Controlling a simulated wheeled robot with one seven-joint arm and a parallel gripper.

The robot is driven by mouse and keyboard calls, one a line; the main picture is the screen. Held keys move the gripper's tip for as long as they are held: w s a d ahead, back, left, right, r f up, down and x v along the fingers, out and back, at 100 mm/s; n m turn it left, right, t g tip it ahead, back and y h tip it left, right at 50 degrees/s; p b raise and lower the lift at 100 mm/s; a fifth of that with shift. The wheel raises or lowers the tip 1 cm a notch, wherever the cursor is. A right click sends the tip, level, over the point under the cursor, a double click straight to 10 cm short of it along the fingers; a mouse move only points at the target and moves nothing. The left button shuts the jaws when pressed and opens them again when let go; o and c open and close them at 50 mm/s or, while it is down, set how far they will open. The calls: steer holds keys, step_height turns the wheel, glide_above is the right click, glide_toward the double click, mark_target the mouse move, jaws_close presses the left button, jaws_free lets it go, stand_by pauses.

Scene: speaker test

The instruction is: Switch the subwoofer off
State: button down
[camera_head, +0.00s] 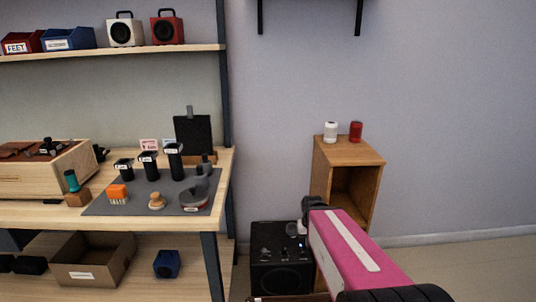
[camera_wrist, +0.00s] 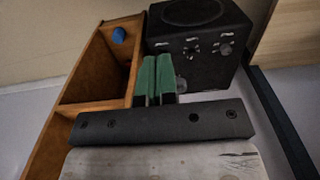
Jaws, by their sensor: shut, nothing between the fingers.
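The subwoofer (camera_head: 280,272) is a black box on the floor, left of a wooden cabinet, with small controls on its upper panel and a bluish light dot near the panel's right side. In the wrist view the subwoofer (camera_wrist: 212,72) shows a round dark recess and several small knobs or switches. My gripper (camera_wrist: 158,60) has green fingers, pressed together and empty, in front of the subwoofer's left side. I cannot tell whether they touch it. In the head view my pink arm hides part of the subwoofer's right side, and the fingertips are hard to make out.
The wooden cabinet (camera_head: 374,160) stands close on the right, with a white can (camera_head: 330,132) and a red can (camera_head: 355,131) on top. The workbench (camera_head: 225,180) with tools is on the left, its leg near the subwoofer. Open floor lies to the right.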

mark_target(302, 253)
steer(key=w+d+f+t, duration=0.1)
steer(key=w+f, duration=0.4)
steer(key=w, duration=0.3)
steer(key=w+d+f+t, duration=0.1)
steer(key=w+f, duration=0.4)
steer(key=w, duration=0.3)
steer(key=f, duration=0.4)
steer(key=w+f, duration=0.1)
steer(key=f, duration=0.2)
steer(key=w+f, duration=0.1)
steer(key=f, duration=0.3)
steer(key=shift+f, duration=0.35)
steer(key=shift+s+f, duration=0.1)
steer(key=shift+f, duration=0.6)
steer(key=shift+s+f+t, duration=0.3)
steer(key=shift+f+t, duration=0.15)
steer(key=shift+t, duration=0.35)
steer(key=shift+s+f+t, duration=0.15)
steer(key=shift+f+t, duration=0.05)
steer(key=shift+t, duration=0.4)
steer(key=shift+f, duration=0.2)
